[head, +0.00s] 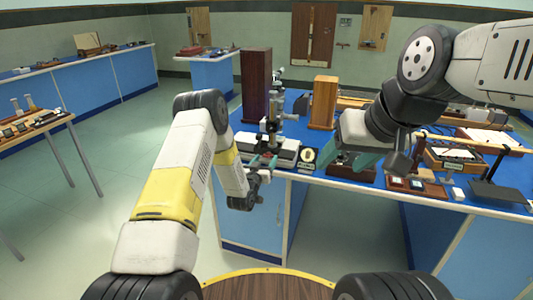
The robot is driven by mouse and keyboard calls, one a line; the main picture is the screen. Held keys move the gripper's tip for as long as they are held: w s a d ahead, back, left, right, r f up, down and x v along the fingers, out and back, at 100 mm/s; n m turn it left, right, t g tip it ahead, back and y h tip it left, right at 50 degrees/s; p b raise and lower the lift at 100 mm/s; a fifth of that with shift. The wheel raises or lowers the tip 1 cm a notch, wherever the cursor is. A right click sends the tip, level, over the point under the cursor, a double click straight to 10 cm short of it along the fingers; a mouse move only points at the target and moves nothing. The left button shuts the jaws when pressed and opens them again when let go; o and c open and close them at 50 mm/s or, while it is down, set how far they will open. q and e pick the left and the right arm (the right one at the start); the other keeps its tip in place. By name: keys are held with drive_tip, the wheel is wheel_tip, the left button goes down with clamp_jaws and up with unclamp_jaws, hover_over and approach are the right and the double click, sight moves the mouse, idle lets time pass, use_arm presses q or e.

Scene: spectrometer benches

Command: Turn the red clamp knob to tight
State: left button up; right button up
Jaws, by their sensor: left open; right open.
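I cannot make out the red clamp knob; it is too small or hidden in the head view. A grey metal instrument on an upright column (271,122) stands near the front left of the blue bench (291,104). My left gripper (262,161) is open at the bench's front edge, just in front of the instrument's pale base. My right gripper (353,161) is open, pointing down over the front of the bench, right of the instrument. The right arm hides part of the bench behind it.
A tall dark wooden box (256,86) stands left of the instrument, and a lighter wooden block (323,103) stands right of it. Trays and small parts crowd the bench's right side. The floor at left is clear.

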use_arm(q)
drive_tip(key=shift+w+d, duration=0.2)
drive_tip(key=shift+w, duration=0.5)
clamp_jaws()
drive_tip(key=shift+m, duration=0.9)
unclamp_jaws()
drive_tip(key=v, duration=0.8)
